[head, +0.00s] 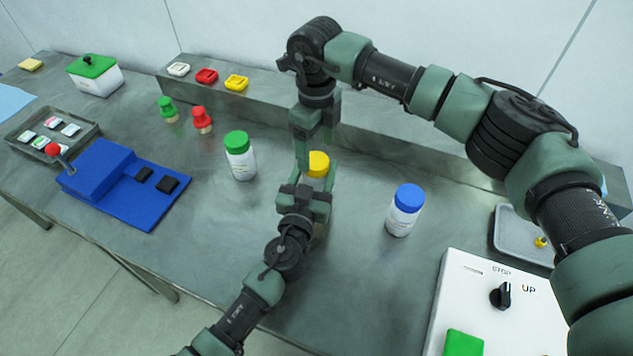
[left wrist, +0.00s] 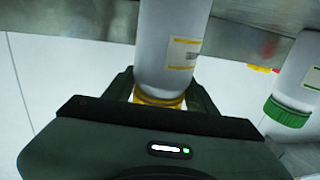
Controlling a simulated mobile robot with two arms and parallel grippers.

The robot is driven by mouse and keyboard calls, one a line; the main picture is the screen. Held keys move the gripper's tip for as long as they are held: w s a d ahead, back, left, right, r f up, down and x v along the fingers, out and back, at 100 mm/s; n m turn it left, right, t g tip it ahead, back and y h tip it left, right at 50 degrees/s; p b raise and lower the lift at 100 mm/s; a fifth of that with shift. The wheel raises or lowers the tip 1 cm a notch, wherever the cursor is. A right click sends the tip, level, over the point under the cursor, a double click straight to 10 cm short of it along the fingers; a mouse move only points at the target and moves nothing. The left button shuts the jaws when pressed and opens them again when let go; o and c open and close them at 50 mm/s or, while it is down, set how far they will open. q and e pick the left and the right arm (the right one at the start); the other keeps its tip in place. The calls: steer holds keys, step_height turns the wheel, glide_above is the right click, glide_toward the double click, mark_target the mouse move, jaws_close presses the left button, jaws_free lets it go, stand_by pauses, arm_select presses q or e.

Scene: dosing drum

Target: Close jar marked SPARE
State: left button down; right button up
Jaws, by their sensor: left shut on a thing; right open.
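A white jar with a yellow lid (head: 318,163) stands upright in the middle of the bench, mostly hidden by my grippers. My left gripper (head: 306,194) is shut on this jar from the front. In the left wrist view the jar (left wrist: 173,50) sits between the fingers, with its yellow lid close to them. My right gripper (head: 315,145) points down, open, right at the yellow lid; contact cannot be told. A green-lidded jar (head: 241,163) stands to the left and a blue-lidded jar (head: 402,217) to the right. I cannot read SPARE on any label.
Green (head: 167,110) and red (head: 202,120) knobbed pieces stand behind the green-lidded jar. A blue device (head: 110,185) is at left. A white control panel (head: 480,310) and a grey tray (head: 515,232) are at right. A raised ledge (head: 265,100) runs along the back.

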mark_target(316, 160)
steer(key=shift+r, duration=0.7)
steer(key=shift+c, duration=0.4)
steer(key=r+n, duration=0.1)
steer(key=n, duration=0.2)
steer(key=shift+r, duration=0.4)
steer(key=n, duration=0.1)
steer(key=r+n, duration=0.1)
steer(key=n, duration=0.1)
steer(key=shift+r+n, duration=0.3)
steer(key=shift+f, duration=4.05)
